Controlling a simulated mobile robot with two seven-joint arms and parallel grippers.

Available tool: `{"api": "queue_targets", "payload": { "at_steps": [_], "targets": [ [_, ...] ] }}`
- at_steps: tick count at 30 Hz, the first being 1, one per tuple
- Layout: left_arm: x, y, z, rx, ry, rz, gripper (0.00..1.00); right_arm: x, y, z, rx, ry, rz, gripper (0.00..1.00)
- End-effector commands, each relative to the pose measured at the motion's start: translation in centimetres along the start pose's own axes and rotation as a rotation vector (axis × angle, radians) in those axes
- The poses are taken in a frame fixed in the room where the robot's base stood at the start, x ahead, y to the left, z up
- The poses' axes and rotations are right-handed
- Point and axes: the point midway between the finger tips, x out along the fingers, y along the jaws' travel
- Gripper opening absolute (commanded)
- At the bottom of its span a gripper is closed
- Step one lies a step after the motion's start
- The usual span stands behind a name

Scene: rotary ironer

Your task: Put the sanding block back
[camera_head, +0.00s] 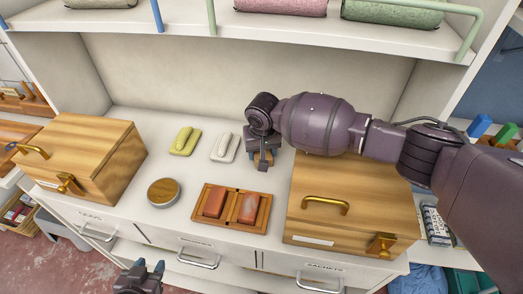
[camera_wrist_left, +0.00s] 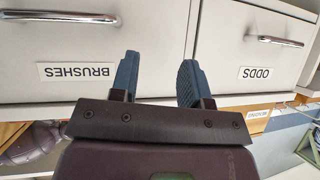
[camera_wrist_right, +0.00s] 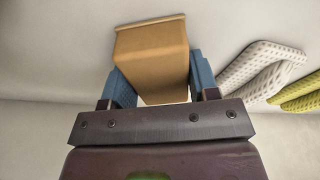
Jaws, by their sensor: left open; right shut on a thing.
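The sanding block (camera_wrist_right: 152,55) appears as a tan-brown block with a wider lip at its far end in the right wrist view. My right gripper (camera_wrist_right: 152,88) is shut on it, one blue finger on each side. I cannot tell whether the block touches the counter. My left gripper (camera_head: 143,268) is open and empty, low in front of the drawers; its parted fingers (camera_wrist_left: 157,82) show in the left wrist view.
On the counter are a yellow ribbed piece (camera_head: 185,141), a white one (camera_head: 225,147), a round tin (camera_head: 163,192) and a wooden tray (camera_head: 231,223) with two reddish bars. Wooden boxes stand left (camera_head: 85,160) and right (camera_head: 350,205). A shelf (camera_head: 250,38) overhangs. Labelled drawers (camera_head: 195,250) are below.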

Motion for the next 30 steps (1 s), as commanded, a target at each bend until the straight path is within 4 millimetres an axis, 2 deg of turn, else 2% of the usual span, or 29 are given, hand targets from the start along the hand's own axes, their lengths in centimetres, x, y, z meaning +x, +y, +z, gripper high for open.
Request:
{"api": "queue_targets", "payload": {
  "at_steps": [8,18,19,23,24,30],
  "targets": [
    [0.1,0.0,-0.3,0.001,0.005,0.001,0.43,0.1,0.0,0.0,0.001,0.001,0.000,0.33],
    [0.0,0.0,-0.1,0.000,0.002,0.000,0.43,1.0,0.0,0.2,0.003,-0.002,-0.001,0.33],
    [0.0,0.0,0.0,0.000,0.001,0.000,0.43,1.1,0.0,0.2,0.002,-0.002,0.000,0.58],
    [-0.2,0.0,0.3,-0.001,-0.004,-0.001,0.43,1.2,0.1,0.3,0.002,-0.005,0.002,0.78],
    [-0.2,0.0,0.3,-0.001,-0.005,-0.001,0.43,1.3,0.1,0.4,0.002,-0.006,0.003,0.80],
    [-0.2,0.0,0.4,-0.001,-0.006,-0.001,0.43,1.5,0.4,0.4,0.004,-0.009,0.008,0.80]
  ]
}}
